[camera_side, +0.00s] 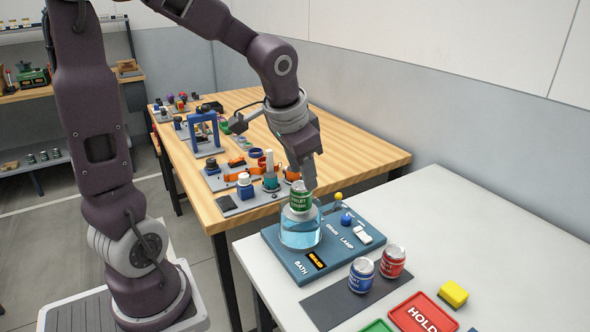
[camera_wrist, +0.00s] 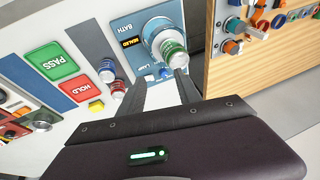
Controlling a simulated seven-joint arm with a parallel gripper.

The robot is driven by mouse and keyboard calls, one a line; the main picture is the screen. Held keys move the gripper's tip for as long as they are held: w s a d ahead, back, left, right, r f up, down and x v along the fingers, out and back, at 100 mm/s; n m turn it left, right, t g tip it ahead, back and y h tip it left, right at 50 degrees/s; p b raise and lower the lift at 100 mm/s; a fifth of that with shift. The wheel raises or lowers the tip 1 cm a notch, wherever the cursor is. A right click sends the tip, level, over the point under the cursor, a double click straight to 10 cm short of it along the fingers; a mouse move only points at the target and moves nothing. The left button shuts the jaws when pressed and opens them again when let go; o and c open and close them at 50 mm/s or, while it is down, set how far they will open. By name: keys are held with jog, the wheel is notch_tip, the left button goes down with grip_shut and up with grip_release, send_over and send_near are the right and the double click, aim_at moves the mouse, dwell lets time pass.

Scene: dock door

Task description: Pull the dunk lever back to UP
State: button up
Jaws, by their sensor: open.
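The blue control panel (camera_side: 283,262) lies on the white table and carries a clear bath of bluish water (camera_side: 300,232). A green-labelled can (camera_side: 300,197) sits at the top of the bath. A blue knob (camera_side: 347,218) stands behind the lettering, probably the dunk lever; its up or down position is unclear. A yellow ball knob (camera_side: 339,196) stands near the panel's back edge. My gripper (camera_side: 311,188) is above the panel, beside the can in the side view. In the wrist view its fingers (camera_wrist: 160,80) are apart, with a small blue part (camera_wrist: 166,73) between the tips.
A white lamp switch (camera_side: 362,235) is near the knob. Blue (camera_side: 361,274) and red (camera_side: 392,261) cans stand on a dark mat in front of the panel. A red HOLD pad (camera_side: 422,315) and a yellow block (camera_side: 453,294) lie right. The wooden bench behind is crowded.

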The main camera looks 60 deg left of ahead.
jog(key=shift+s+d+r, duration=0.4)
jog(key=shift+s+d, duration=0.05)
jog(key=shift+s, duration=0.25)
jog(key=shift+s+d+r, duration=0.4)
jog(key=shift+s, duration=0.25)
jog(key=s+d+r+t+h, duration=0.1)
jog(key=s+d, duration=0.2)
jog(key=s, duration=0.4)
jog(key=s+d+r+h, duration=0.1)
jog(key=s+d, duration=0.3)
jog(key=s, duration=0.3)
jog(key=shift+s+r+n+t, duration=0.15)
jog(key=shift+n+t, duration=0.15)
jog(key=shift+t, duration=0.1)
